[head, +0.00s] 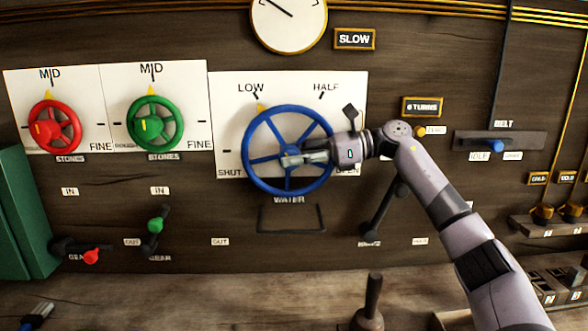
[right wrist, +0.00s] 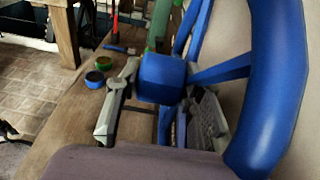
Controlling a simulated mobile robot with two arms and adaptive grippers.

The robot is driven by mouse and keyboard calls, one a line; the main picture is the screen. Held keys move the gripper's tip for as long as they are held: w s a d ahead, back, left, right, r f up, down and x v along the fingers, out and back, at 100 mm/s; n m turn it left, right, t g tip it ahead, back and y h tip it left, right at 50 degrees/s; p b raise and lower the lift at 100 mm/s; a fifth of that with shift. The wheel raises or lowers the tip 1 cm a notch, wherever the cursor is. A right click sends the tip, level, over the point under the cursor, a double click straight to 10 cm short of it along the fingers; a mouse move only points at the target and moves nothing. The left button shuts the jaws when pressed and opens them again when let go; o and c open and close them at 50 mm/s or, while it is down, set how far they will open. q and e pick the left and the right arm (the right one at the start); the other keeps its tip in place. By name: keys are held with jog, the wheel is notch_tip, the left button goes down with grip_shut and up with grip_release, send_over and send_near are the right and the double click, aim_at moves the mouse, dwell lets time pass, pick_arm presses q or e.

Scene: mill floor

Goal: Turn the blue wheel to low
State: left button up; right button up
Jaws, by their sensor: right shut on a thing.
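The blue wheel (head: 247,150) stands on a white panel marked LOW, HALF, SHUT and OPEN, with WATER below. Its yellow pointer (head: 261,107) is at the upper left, just below and right of the LOW label (head: 250,88). My right gripper (head: 288,159) reaches in from the right and is shut on the wheel's hub. In the right wrist view, the fingers of the gripper (right wrist: 160,100) lie on either side of the blue hub (right wrist: 162,76), with the thick wheel rim (right wrist: 275,80) at right.
A red wheel (head: 55,127) and a green wheel (head: 155,124) are at left, both with pointers at MID. Red (head: 91,257) and green (head: 155,226) gear levers sit below them. A dark lever (head: 385,212) is right of the blue wheel. An upright handle (head: 372,298) stands in front.

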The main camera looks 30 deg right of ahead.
aim_at(294, 147)
jog(key=shift+r, duration=0.1)
dwell(0.3)
jog(key=o, duration=0.9)
notch_tip(294, 147, up, 10)
jog(key=shift+f, duration=0.1)
dwell(0.6)
